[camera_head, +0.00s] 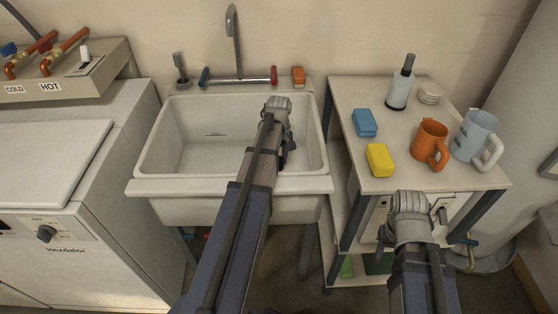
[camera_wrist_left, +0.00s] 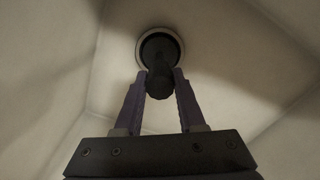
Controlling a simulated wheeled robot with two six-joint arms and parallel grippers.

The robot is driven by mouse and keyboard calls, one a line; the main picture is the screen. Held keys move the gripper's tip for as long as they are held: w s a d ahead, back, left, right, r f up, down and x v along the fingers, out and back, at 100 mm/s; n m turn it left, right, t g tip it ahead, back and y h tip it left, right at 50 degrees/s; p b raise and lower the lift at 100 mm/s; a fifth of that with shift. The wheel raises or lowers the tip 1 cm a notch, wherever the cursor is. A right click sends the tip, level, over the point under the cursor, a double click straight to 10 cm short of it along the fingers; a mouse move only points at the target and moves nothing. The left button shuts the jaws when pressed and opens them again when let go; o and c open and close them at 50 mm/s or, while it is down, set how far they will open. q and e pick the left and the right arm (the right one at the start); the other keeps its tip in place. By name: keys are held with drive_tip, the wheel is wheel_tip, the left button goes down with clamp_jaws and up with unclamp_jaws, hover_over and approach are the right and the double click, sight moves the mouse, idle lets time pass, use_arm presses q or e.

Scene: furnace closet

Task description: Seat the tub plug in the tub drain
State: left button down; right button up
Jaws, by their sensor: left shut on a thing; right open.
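My left arm reaches into the white tub, and my left gripper (camera_head: 286,152) points down inside it, mostly hidden by the arm in the head view. In the left wrist view my left gripper (camera_wrist_left: 161,76) is shut on the dark tub plug (camera_wrist_left: 159,52), holding it by its knob. The plug's round body appears inside the pale ring of the tub drain (camera_wrist_left: 182,39). I cannot tell whether it is seated in the drain or just above it. My right gripper (camera_head: 413,226) is open and empty, in front of the side table.
The tub (camera_head: 160,186) has a faucet (camera_head: 236,45) at its back.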

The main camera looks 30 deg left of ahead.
use_arm(q)
drive_tip(key=shift+f, duration=0.2)
drive_tip(key=shift+c, duration=2.1)
unclamp_jaws()
drive_tip(key=shift+r, duration=0.1)
wheel_tip(320, 180, up, 8)
drive_tip(key=p, duration=0.8)
drive_tip(key=shift+r, duration=0.1)
